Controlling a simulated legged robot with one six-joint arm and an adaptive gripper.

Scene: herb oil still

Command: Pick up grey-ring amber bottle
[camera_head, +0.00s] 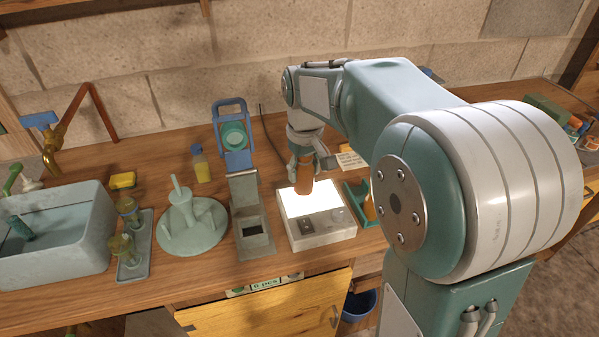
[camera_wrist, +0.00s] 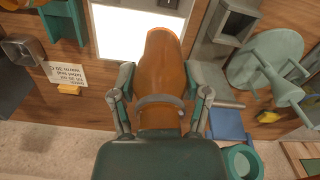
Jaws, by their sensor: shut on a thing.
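The amber bottle (camera_head: 304,180) is in my gripper (camera_head: 303,160) in the head view, over the bright panel of the light box (camera_head: 322,233). In the wrist view the amber bottle (camera_wrist: 162,62) lies between the two fingers of my gripper (camera_wrist: 163,92), which is shut on it. A grey ring (camera_wrist: 160,101) shows around the bottle near the palm. The bottle's far end reaches toward the lit panel; I cannot tell whether it touches the panel.
A teal holder (camera_head: 357,197) with an amber thing stands right of the light box. A grey box-shaped stand (camera_head: 252,232), a green round rack (camera_head: 192,228) and a sink (camera_head: 62,262) are to the left. A paper note (camera_head: 350,160) lies behind.

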